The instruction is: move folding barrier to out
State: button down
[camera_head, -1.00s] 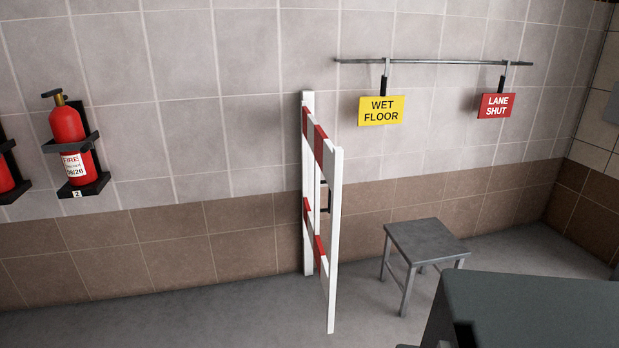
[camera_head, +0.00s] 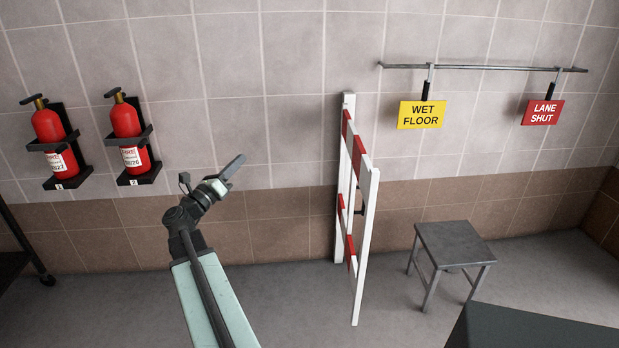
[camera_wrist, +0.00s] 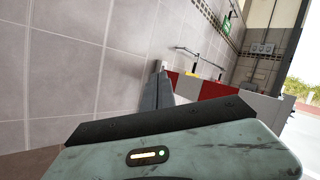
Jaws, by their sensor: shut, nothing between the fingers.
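The folding barrier (camera_head: 365,205) is a white frame with red and white rails. It stands upright on the floor, jutting out from the tiled wall, and is seen nearly edge-on in the head view. Its red and white rail also shows in the wrist view (camera_wrist: 210,88), tilted, beyond my gripper. A dark handle (camera_head: 361,208) shows behind its frame. My gripper (camera_head: 236,164) is shut and empty, left of the barrier and apart from it, at about the height of its upper rail. The wrist view shows my gripper's fingers (camera_wrist: 156,92) with nothing between them.
Two fire extinguishers (camera_head: 48,130) (camera_head: 127,128) hang on the wall at left. A wall rail (camera_head: 490,67) carries a yellow sign (camera_head: 421,115) and a red sign (camera_head: 542,112). A grey stool (camera_head: 455,245) stands right of the barrier.

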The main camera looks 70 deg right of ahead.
jog(key=s+a+f+m+g+y+p, duration=0.1)
jog(key=s+m+g+y+p, duration=0.1)
jog(key=s+m+g+y, duration=1.2)
jog(key=m+t, duration=0.2)
jog(key=t, duration=0.1)
send_near(368, 194)
jog(key=x, duration=0.7)
jog(key=shift+s+r, duration=0.1)
jog(key=x, duration=0.4)
jog(key=shift+s+a, duration=0.1)
jog(key=shift+s, duration=0.25)
